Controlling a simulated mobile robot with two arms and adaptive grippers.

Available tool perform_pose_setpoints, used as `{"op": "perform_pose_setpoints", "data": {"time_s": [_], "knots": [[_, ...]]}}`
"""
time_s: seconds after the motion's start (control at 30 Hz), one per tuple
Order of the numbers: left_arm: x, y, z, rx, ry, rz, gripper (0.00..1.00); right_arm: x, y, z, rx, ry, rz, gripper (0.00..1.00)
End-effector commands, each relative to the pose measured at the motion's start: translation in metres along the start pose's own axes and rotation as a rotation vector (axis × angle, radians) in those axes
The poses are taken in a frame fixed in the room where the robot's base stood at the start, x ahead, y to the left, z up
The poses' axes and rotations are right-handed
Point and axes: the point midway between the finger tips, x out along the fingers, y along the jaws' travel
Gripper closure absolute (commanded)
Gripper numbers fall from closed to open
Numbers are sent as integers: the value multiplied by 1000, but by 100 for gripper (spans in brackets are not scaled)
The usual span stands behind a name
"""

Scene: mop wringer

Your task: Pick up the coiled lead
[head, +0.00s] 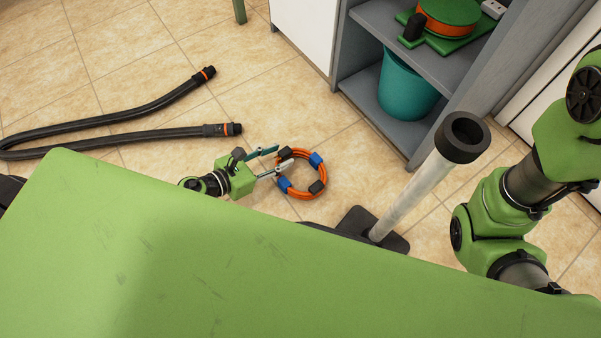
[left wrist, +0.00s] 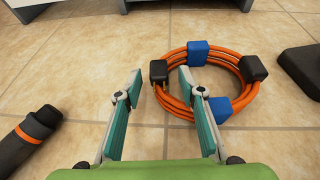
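The coiled lead (head: 323,179) is an orange ring of cable with blue and black clips, lying on the tiled floor. It also shows in the left wrist view (left wrist: 176,105). My left gripper (head: 283,156) is open at the coil's left side. In the left wrist view its fingertips (left wrist: 159,74) stand apart, with a black clip of the coil showing between them. The fingers do not appear closed on the cable; whether they touch it I cannot tell. My right gripper is out of view.
A black hose (head: 130,112) with orange-banded ends lies to the left. A grey tube (head: 412,198) rises from a black foot right of the coil. A grey shelf unit (head: 362,105) holds a teal bucket (head: 404,90). A green surface (head: 200,255) fills the foreground.

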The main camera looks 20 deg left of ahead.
Motion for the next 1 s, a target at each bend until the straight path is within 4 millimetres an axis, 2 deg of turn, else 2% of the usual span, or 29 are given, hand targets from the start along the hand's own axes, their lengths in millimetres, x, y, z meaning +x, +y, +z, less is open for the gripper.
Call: {"op": "perform_pose_setpoints", "data": {"time_s": [0.03,0.2,0.47,0.6,0.63,1.0], "knots": [[11,1,-2,2,-2,0,64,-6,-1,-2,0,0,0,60],[29,1,-1,-1,-1,1,64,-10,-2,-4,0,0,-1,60],[32,0,0,0,1,1,64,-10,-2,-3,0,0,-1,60],[31,0,0,0,0,1,98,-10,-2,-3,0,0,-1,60],[31,0,0,0,0,0,100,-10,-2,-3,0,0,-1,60],[31,1,2,-1,-2,1,100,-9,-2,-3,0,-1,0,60]]}}
